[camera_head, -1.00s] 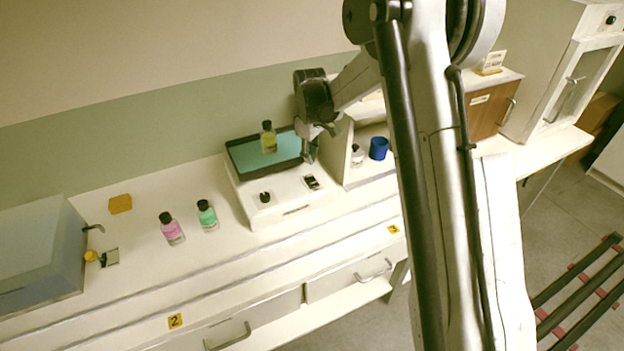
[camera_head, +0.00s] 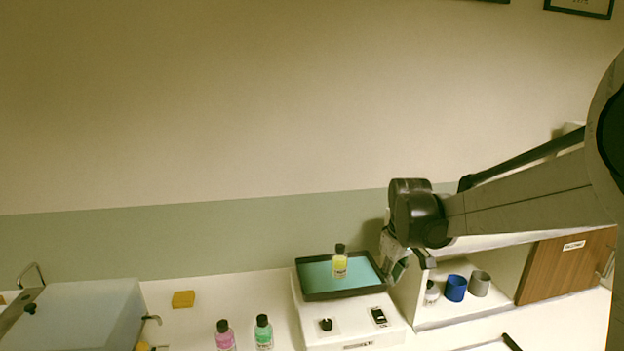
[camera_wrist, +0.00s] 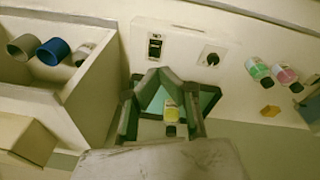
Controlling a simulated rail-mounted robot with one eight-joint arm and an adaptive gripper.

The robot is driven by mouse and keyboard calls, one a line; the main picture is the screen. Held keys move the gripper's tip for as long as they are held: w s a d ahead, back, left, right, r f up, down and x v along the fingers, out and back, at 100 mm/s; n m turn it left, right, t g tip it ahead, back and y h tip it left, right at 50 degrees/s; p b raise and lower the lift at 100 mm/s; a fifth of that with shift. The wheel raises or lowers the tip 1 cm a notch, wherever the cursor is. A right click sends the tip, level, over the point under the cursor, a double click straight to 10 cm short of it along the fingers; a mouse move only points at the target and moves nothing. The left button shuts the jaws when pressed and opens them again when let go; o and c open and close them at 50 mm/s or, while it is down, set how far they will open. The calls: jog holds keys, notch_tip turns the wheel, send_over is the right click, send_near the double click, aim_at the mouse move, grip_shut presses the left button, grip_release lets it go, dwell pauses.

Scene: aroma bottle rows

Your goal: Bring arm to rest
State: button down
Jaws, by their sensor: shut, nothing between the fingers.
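My gripper (camera_head: 398,270) is shut and empty. In the head view it hangs at the right edge of the black-rimmed tray (camera_head: 312,297), beside the open shelf; its fingers are small there. In the wrist view its fingers (camera_wrist: 160,76) meet in a point in front of the tray. A yellow bottle with a black cap (camera_head: 340,264) stands upright on the tray's teal surface, apart from my gripper in the head view; it also shows in the wrist view (camera_wrist: 171,112). A pink bottle (camera_head: 225,340) and a green bottle (camera_head: 263,335) stand on the counter to the left.
The open shelf (camera_head: 418,314) holds a small white bottle (camera_head: 432,294), a blue cup (camera_head: 456,288) and a grey cup (camera_head: 480,283). A brown cabinet door (camera_head: 565,265) is right of it. A yellow block (camera_head: 183,299) and a pale box (camera_head: 85,318) are left.

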jog(key=s+r+m+t+b, duration=0.1)
jog(key=s+r+m, duration=0.15)
jog(key=s, duration=0.55)
jog(key=s+r+m+t+b, duration=0.1)
jog(key=s+r+t, duration=0.1)
jog(key=s+r, duration=0.35)
jog(key=s+f+m+t+b, duration=0.1)
jog(key=s+f, duration=0.1)
jog(key=s, duration=0.5)
jog(key=s+f+m+t, duration=0.1)
jog(key=s+f, duration=0.2)
jog(key=s, duration=0.5)
jog(key=shift+f+b, duration=0.2)
jog(key=shift+b, duration=0.15)
